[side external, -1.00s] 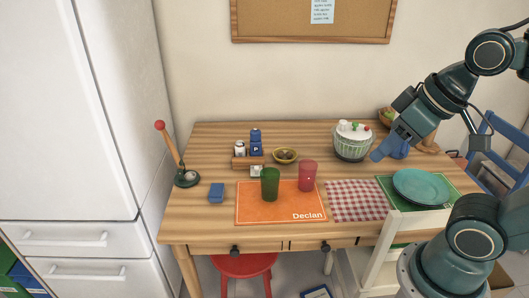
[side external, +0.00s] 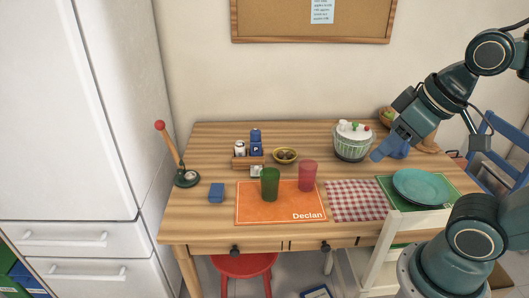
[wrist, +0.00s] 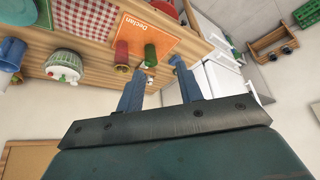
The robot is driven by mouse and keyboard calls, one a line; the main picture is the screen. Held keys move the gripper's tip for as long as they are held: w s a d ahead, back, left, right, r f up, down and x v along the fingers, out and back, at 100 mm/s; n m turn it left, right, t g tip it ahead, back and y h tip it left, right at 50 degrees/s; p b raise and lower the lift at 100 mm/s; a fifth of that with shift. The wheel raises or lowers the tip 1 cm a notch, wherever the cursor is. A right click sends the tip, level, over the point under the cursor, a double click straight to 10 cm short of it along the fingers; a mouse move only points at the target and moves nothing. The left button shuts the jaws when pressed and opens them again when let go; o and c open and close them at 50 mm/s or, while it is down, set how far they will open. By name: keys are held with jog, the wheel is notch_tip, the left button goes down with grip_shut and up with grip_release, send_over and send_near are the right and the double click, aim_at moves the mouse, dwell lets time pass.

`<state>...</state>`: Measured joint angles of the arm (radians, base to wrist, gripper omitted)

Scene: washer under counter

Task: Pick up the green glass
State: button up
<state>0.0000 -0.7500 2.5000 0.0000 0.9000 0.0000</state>
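The green glass (side external: 270,185) stands upright on the orange placemat (side external: 246,213) marked "Declan". A red glass (side external: 308,176) stands to its right on the same mat, with a small gap between. In the wrist view the green glass (wrist: 151,56) shows beyond my fingertips, with the red glass (wrist: 122,53) to its left. My gripper (side external: 379,155) is in the air at the right, well away from the green glass. Its two blue fingers are apart in the wrist view (wrist: 158,67), with nothing held.
Behind the green glass are a wooden spice caddy (side external: 248,161) and a small bowl (side external: 285,156). A blue block (side external: 216,193) is to its left.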

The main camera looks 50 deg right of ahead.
jog(key=o, duration=1)
